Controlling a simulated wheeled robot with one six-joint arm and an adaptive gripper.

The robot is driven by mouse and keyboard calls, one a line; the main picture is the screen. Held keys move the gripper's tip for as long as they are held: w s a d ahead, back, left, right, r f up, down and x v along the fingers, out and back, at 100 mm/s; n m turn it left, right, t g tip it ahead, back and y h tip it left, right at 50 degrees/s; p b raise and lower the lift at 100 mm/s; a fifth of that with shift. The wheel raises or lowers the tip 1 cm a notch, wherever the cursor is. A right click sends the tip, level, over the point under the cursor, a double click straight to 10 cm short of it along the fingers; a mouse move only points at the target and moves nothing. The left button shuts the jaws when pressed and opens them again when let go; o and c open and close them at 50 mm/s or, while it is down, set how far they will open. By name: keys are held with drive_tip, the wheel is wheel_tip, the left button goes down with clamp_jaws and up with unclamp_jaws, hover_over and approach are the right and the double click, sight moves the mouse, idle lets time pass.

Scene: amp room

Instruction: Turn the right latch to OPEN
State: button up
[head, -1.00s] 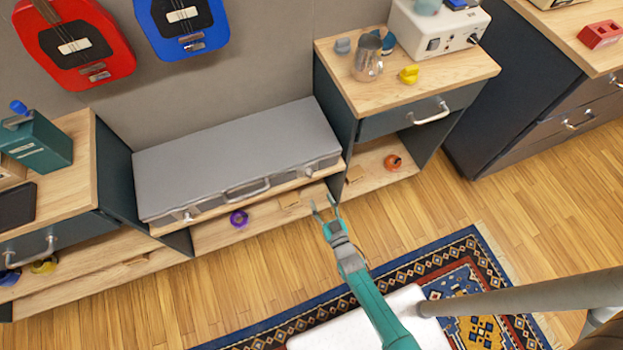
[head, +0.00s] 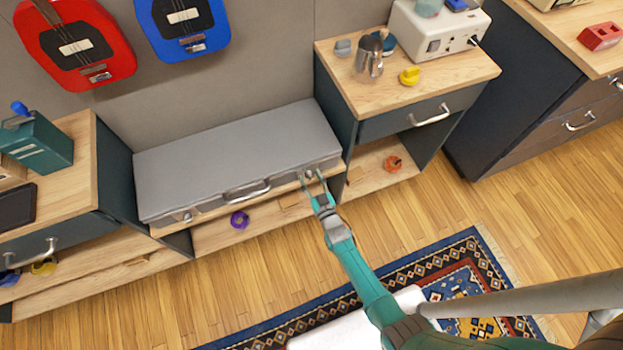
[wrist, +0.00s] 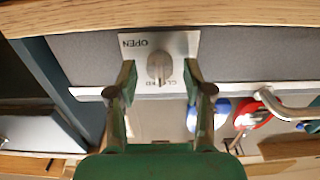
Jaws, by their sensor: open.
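A grey case (head: 235,155) lies on the low shelf with a handle (head: 246,190) on its front. Its right latch (head: 308,174) is a metal knob on a plate. In the wrist view the latch knob (wrist: 159,67) points along the plate toward the CLOSED marking, partly covered by the knob; OPEN is printed beside it and reads upside down. My gripper (head: 312,175) is open, its fingertips (wrist: 159,78) on either side of the knob. I cannot tell whether they touch it. The left latch (head: 187,217) shows at the case's other end.
A wooden cabinet (head: 450,70) with a drawer handle (head: 431,116) stands right of the case. A purple ring (head: 239,219) lies on the shelf below, and an orange object (head: 393,163) lies in the right cabinet's lower opening.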

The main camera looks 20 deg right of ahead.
clamp_jaws()
drive_tip(key=shift+m, duration=0.3)
drive_tip(key=shift+d+f+m, duration=0.1)
drive_tip(key=shift+m, duration=4.2)
drive_tip(key=shift+d+f+m, duration=0.1)
drive_tip(key=shift+m, duration=4.2)
